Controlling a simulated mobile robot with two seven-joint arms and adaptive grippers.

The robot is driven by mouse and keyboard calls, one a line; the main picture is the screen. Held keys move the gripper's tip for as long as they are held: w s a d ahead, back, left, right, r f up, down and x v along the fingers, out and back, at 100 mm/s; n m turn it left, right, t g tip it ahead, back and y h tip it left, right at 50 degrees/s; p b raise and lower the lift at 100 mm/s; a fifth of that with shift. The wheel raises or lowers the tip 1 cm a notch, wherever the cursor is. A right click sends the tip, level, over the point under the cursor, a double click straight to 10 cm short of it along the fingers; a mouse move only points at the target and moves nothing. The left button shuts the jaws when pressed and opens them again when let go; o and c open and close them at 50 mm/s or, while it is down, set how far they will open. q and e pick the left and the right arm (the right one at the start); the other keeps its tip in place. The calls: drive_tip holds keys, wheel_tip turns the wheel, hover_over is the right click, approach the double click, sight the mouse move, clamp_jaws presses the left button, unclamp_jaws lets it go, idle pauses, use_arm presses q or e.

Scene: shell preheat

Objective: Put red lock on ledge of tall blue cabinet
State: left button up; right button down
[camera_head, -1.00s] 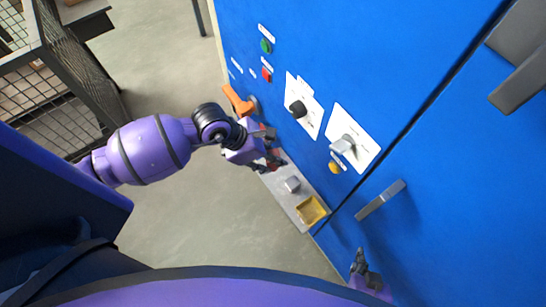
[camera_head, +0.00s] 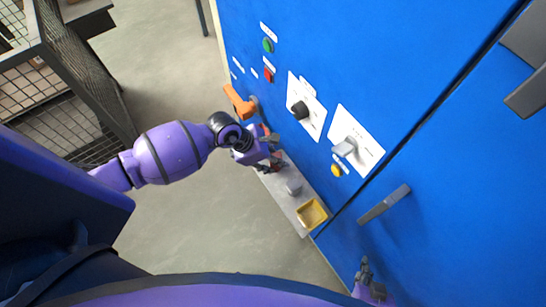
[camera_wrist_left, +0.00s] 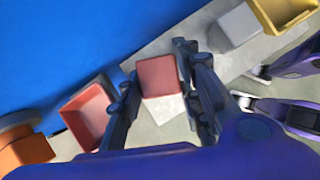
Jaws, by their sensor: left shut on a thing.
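The red lock (camera_wrist_left: 158,77) is a small red block between the fingers of my left gripper (camera_wrist_left: 160,72) in the left wrist view. The left gripper is shut on it. In the head view my left gripper (camera_head: 270,158) is over the far part of the pale grey ledge (camera_head: 283,198) and mostly hides the lock. I cannot tell whether the lock touches the ledge. The tall blue cabinet (camera_head: 350,60) rises behind the ledge. My right gripper (camera_head: 366,276) is low by the cabinet at the lower right; its finger opening is unclear.
On the ledge are a grey block (camera_head: 294,187) and a yellow tray (camera_head: 311,213). A red open tray (camera_wrist_left: 88,113) is left of the lock in the left wrist view. An orange handle (camera_head: 239,102), knobs and a grey door handle (camera_head: 384,204) stick out from the cabinet.

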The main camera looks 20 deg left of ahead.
use_arm(q)
drive_tip(key=o, duration=1.2)
drive_tip(key=shift+f, duration=0.15)
drive_tip(key=shift+r, duration=0.25)
drive_tip(key=v, duration=1.2)
drive_tip(key=shift+p, duration=0.4)
